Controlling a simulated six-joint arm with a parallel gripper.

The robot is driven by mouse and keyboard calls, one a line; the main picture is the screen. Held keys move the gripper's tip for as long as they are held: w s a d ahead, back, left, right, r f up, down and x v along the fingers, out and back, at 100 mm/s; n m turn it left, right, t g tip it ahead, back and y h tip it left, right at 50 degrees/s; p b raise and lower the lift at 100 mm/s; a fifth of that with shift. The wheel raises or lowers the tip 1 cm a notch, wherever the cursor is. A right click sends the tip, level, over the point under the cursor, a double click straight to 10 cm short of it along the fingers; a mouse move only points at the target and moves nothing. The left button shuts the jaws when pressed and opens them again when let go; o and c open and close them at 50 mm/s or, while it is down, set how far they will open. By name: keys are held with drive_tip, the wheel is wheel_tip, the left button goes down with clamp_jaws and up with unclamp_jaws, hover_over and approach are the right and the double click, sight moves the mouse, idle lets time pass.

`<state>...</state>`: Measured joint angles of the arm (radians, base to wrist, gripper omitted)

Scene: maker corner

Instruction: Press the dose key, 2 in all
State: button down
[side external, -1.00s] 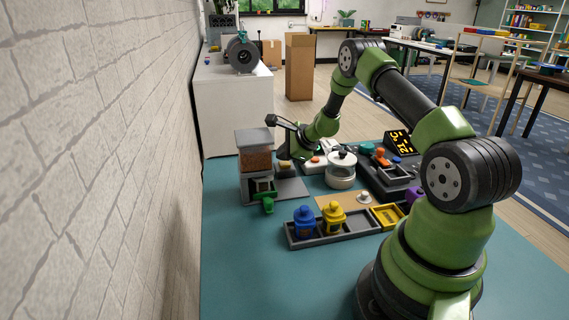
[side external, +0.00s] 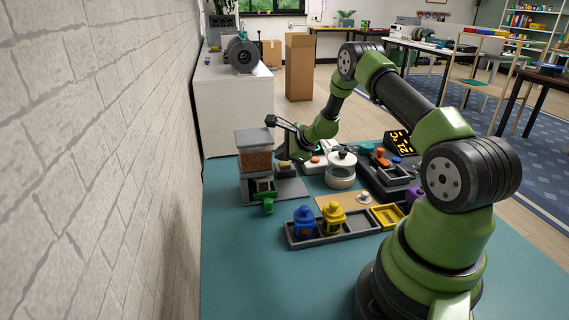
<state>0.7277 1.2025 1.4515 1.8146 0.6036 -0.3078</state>
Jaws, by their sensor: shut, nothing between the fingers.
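The dispenser (side external: 254,160), a grey-framed hopper with brown granules behind clear walls, stands on a grey base plate (side external: 291,190) at the left of the teal table. A green cup-like part (side external: 268,205) sits at its front foot. My gripper (side external: 283,156) is shut and empty, pointing down just right of the hopper, above the base plate. I cannot make out the dose key; the gripper may cover it. Whether the fingertips touch anything is too small to tell.
A white lidded pot (side external: 341,172) stands right of the gripper. A dark unit with a lit display (side external: 398,142) stands behind right. The front left table is clear.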

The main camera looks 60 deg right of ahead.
sight(286, 165)
drive_tip(key=shift+s+a+f+g, duration=0.1)
drive_tip(key=shift+s+f+g, duration=0.25)
drive_tip(key=shift+f, duration=0.4)
drive_tip(key=shift+s, duration=0.1)
drive_tip(key=shift+s+r, duration=0.3)
drive_tip(key=shift+r, duration=0.25)
drive_tip(key=shift+w+r, duration=0.1)
drive_tip(key=shift+r, duration=2.55)
idle(0.4)
